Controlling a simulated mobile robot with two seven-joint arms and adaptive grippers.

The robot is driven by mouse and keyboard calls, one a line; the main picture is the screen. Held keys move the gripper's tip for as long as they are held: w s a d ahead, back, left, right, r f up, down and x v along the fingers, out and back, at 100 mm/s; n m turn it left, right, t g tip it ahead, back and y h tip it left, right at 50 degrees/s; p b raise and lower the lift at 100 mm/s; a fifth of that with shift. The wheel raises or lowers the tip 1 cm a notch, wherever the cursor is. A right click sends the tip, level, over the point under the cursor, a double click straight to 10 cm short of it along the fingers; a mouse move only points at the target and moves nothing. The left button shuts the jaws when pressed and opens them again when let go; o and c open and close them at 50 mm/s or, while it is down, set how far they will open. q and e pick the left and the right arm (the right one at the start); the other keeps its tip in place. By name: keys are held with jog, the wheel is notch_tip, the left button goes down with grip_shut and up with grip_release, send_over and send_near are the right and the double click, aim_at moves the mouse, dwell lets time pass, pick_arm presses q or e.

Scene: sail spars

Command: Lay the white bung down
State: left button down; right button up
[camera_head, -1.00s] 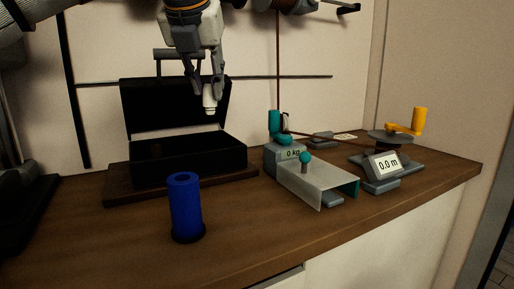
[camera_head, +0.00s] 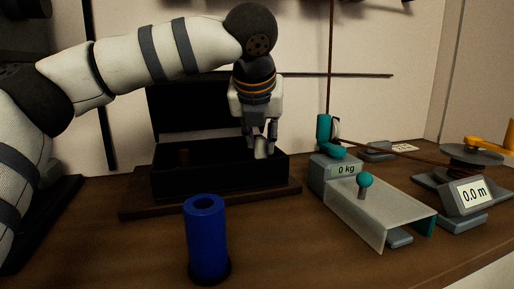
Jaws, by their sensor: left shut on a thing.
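My left gripper (camera_head: 261,151) points down at the right side of an open black case (camera_head: 220,184). It is shut on the white bung (camera_head: 262,148), a small pale piece between the fingertips. The bung is at the level of the case's front rim, over or just inside its right end. I cannot tell whether it touches the case floor. The fingers cover part of it. My right gripper is not in view.
A blue hollow cylinder (camera_head: 207,240) stands in front of the case. To the right are a scale reading 0 kg (camera_head: 346,170), a grey channel with a teal knob (camera_head: 366,180) and a winder reading 0.0 m (camera_head: 473,194). The case stands on a dark board (camera_head: 150,211).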

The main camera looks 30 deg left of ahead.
pick_arm(q)
jog(key=shift+f, duration=0.35)
jog(key=w+a, duration=0.2)
jog(key=a, duration=0.1)
jog(key=shift+w+a, duration=0.15)
jog(key=shift+w, duration=0.2)
jog(key=shift+f, duration=0.65)
jog(key=c, duration=1.4)
grip_release()
jog(key=shift+f, duration=0.15)
jog(key=p+v, duration=0.1)
jog(key=v, duration=1.1)
jog(key=shift+p, duration=0.3)
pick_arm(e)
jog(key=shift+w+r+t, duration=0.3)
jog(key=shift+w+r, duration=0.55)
